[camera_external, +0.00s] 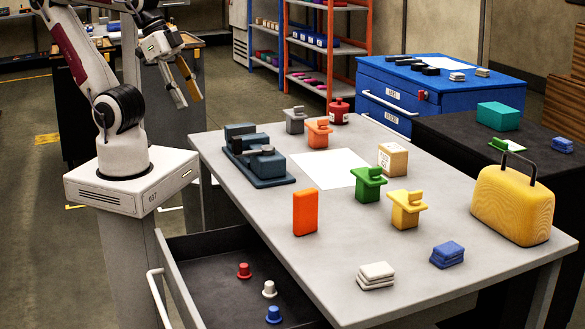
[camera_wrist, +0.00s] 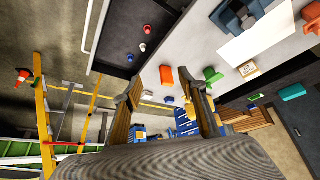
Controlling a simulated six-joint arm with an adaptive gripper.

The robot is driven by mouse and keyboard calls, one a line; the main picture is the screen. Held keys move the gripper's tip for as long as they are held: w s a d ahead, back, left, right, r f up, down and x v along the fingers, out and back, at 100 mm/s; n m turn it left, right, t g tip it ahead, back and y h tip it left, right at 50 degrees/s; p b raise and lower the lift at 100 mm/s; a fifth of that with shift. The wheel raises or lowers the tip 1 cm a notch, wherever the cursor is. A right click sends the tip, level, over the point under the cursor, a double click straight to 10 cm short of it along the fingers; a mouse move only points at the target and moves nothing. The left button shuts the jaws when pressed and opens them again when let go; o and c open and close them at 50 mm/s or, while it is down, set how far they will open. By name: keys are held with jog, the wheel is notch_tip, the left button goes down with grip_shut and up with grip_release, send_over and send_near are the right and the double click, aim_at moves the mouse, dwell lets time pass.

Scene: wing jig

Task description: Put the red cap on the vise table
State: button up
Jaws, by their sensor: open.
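The red cap (camera_external: 244,270) stands in the open dark drawer, behind a white cap (camera_external: 269,289) and a blue cap (camera_external: 273,314). In the wrist view the red cap (camera_wrist: 147,28) is near the top, above my fingertips. The grey table (camera_external: 330,240) bears a dark blue-grey vise (camera_external: 258,163) at its back left; the vise also shows at the top of the wrist view (camera_wrist: 238,14). My gripper (camera_external: 187,97) is open and empty, raised in the air left of the table's back corner, well apart from the cap. Nothing hides the cap.
The table also holds an orange block (camera_external: 305,212), green (camera_external: 368,184) and yellow (camera_external: 406,209) parts, a white sheet (camera_external: 325,168), a cardboard-coloured box (camera_external: 392,158) and a yellow case (camera_external: 515,205). The drawer's front (camera_external: 178,290) and table edge border the caps. Bare tabletop lies around the orange block.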

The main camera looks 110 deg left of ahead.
jog(key=shift+d, duration=0.1)
jog(key=w+d+f+m+g+y, duration=0.1)
jog(key=w+d+f+m+y, duration=0.1)
jog(key=w+f+m, duration=0.2)
jog(key=w+d+f+m+g+y, duration=0.1)
jog(key=w+d+f+m+y, duration=0.2)
jog(key=f+m, duration=0.7)
jog(key=w+d+f+m+g+y, duration=0.1)
jog(key=w+f+m, duration=0.5)
jog(key=f, duration=1.4)
jog(key=shift+w+d+f+m+y, duration=0.15)
jog(key=shift+d+f+m+y, duration=0.05)
jog(key=shift+d+m+y, duration=0.2)
jog(key=shift+w+d+f+m+y, duration=0.15)
jog(key=shift+d+m+y, duration=0.15)
jog(key=shift+d+m, duration=0.15)
jog(key=shift+w+d+f+m, duration=0.1)
jog(key=shift+w+d+m, duration=0.25)
jog(key=shift+w+m, duration=0.15)
